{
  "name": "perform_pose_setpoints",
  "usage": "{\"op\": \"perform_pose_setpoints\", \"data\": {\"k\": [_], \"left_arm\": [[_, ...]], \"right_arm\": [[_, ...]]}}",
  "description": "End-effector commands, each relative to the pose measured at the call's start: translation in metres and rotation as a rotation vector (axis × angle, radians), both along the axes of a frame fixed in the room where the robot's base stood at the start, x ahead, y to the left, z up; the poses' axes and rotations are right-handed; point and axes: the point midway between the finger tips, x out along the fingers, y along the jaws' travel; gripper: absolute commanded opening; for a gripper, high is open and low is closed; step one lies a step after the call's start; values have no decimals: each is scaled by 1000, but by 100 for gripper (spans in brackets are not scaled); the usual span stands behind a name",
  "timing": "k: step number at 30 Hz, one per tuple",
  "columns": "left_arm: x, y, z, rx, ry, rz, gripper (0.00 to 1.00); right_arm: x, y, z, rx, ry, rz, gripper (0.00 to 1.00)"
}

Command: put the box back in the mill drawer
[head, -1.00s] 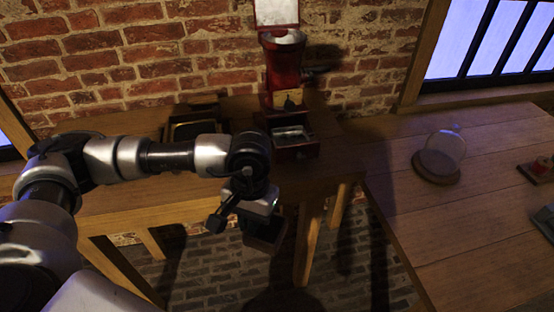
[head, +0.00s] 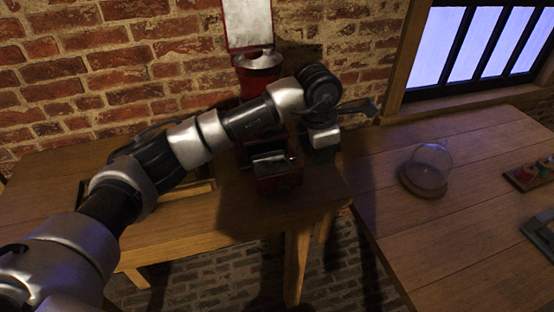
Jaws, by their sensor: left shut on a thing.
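The red mill (head: 257,78) stands against the brick wall on the small wooden table, its lid (head: 248,24) raised. My left forearm crosses in front of it and hides its middle. Its drawer (head: 278,182) sticks out at the front, with a pale opening on top. My left gripper (head: 323,138) is to the right of the mill and drawer, pointing down. It is shut on the box (head: 324,155), a small dark block just under the fingers, dim and partly hidden. Whether the box touches the table top I cannot tell. My right gripper is out of view.
A dark tray with a wooden edge (head: 200,188) lies left of the drawer, partly behind my arm. On the larger table (head: 450,230) at the right are a glass dome on a round base (head: 424,178) and a rack with small coloured items (head: 536,172).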

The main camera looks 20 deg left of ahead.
Motion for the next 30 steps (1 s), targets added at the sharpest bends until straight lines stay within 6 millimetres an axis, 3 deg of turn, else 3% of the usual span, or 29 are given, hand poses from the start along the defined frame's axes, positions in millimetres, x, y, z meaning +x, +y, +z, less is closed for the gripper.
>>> {"op": "perform_pose_setpoints", "data": {"k": [5,15,21,30], "left_arm": [[6,2,-2,2,1,92,0],[20,74,-49,2,1,97,0],[26,104,-65,2,0,95,0],[27,110,-77,0,1,91,0]], "right_arm": [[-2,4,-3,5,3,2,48],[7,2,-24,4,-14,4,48],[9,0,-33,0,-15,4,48],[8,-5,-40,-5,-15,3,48]]}}
